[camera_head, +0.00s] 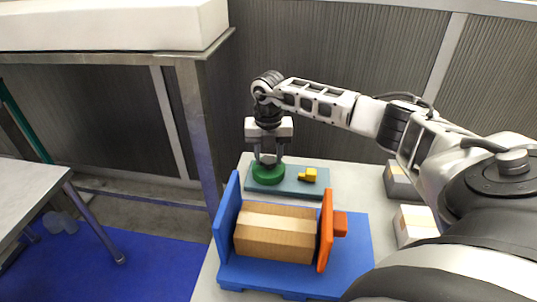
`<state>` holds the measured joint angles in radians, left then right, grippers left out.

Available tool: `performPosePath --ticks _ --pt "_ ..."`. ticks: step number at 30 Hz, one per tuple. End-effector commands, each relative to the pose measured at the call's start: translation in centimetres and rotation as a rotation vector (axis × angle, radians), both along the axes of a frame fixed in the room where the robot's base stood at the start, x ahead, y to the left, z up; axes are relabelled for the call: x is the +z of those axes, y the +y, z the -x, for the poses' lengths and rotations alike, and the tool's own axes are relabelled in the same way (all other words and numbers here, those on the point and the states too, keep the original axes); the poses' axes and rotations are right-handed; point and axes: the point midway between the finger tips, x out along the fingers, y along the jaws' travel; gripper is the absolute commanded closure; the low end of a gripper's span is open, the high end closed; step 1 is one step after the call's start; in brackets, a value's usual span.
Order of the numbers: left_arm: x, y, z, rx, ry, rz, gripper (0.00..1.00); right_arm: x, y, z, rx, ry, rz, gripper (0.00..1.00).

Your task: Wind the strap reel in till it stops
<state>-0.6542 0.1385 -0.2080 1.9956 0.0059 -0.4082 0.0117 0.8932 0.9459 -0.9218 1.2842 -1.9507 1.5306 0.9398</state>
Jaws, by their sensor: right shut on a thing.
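A green round reel (268,174) sits on a grey-teal base plate (290,188) at the back of the white table. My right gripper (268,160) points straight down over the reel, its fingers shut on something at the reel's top. The fingertips and the part they grip are too small to make out clearly. A small yellow block-like part (308,175) stands on the same plate, right of the reel. I cannot make out a strap. My left gripper is not in view.
A blue fixture (350,240) in front of the reel holds a cardboard box (276,232) between its upright blue wall and an orange plate (326,230). Two boxes (415,224) (400,182) stand at the right. A grey table (25,200) is at left.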

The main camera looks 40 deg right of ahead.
Motion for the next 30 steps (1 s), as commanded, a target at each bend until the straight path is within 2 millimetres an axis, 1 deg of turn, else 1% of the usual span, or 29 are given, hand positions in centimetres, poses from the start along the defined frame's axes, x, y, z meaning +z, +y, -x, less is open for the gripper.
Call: performPosePath --ticks 5,6,8,16,20,23,26,30 --pt "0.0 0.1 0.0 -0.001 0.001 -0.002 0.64 0.2 -0.1 -0.1 -0.005 -0.006 0.0 0.83" --pt "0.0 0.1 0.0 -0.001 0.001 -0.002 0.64 0.2 -0.1 -0.1 -0.005 -0.006 0.0 0.55" --pt "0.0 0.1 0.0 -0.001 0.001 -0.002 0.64 0.2 -0.1 -0.1 -0.005 -0.005 0.0 0.38" --pt "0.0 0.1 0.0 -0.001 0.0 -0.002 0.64 0.1 0.0 0.0 -0.001 -0.002 0.001 0.38" --pt "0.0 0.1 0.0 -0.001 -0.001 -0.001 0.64 0.8 0.0 -0.1 -0.001 -0.003 0.0 0.38" --pt "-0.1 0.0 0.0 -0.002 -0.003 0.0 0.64 2.2 0.0 -0.1 -0.001 -0.006 -0.001 0.38" --pt "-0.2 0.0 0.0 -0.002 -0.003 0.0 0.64 4.4 -0.1 -0.2 0.0 -0.008 0.0 0.38" --pt "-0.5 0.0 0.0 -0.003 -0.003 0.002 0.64 7.9 0.0 -0.1 -0.001 -0.008 -0.001 0.38"
